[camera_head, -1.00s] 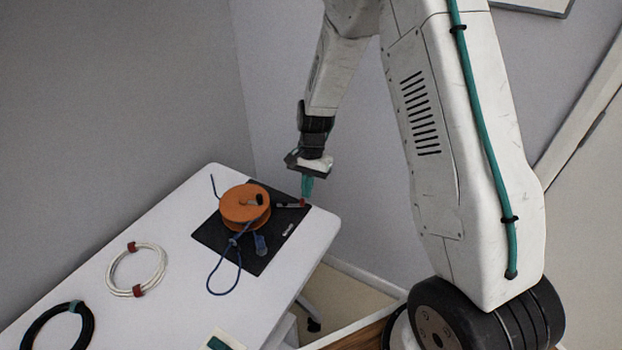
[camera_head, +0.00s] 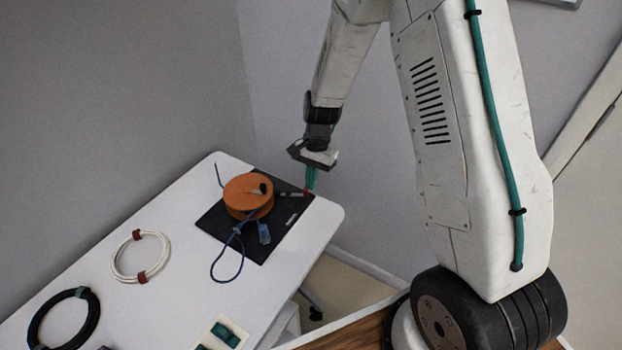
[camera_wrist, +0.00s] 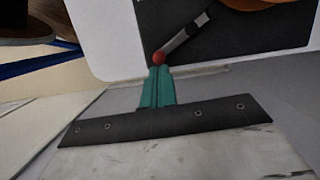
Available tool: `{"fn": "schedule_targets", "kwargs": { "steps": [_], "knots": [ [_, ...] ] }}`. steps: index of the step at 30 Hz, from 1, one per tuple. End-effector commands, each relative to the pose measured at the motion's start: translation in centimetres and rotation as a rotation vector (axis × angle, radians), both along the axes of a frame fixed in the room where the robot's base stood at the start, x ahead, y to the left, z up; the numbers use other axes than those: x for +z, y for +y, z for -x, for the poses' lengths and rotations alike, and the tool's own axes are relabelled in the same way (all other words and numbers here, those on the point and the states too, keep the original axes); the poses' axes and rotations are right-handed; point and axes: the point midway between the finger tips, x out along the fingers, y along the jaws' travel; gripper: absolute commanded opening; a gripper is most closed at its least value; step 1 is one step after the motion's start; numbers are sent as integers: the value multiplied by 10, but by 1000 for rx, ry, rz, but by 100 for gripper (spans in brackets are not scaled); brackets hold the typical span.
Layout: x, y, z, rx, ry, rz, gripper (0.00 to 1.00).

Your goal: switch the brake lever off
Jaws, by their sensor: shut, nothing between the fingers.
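The brake lever (camera_head: 290,194) is a thin grey and black bar with a red ball at its end. It sticks out from the orange reel (camera_head: 238,208) toward the right edge of the black base plate (camera_head: 268,243). In the wrist view the lever (camera_wrist: 187,32) runs down to its red ball, right at my fingertips. My gripper (camera_head: 310,188) has teal fingers, shut with nothing between them. The fingertips (camera_wrist: 157,72) appear against or just beside the red ball; I cannot tell if they touch.
The white table (camera_head: 180,285) also holds a white cable coil (camera_head: 115,264), a black cable coil (camera_head: 37,326) and a plate with a teal switch (camera_head: 228,334). A blue cable (camera_head: 241,262) trails from the reel. Beyond the table's right edge is open floor.

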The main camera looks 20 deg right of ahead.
Motion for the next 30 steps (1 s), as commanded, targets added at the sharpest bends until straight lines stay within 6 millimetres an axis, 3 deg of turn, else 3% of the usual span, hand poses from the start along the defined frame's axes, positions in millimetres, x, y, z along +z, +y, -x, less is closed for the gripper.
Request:
{"fn": "schedule_targets", "kwargs": {
  "steps": [14,30],
  "knots": [
    [0,2,10,-148,1,1,0],
    [0,16,37,-602,1,1,0]
  ]
}}
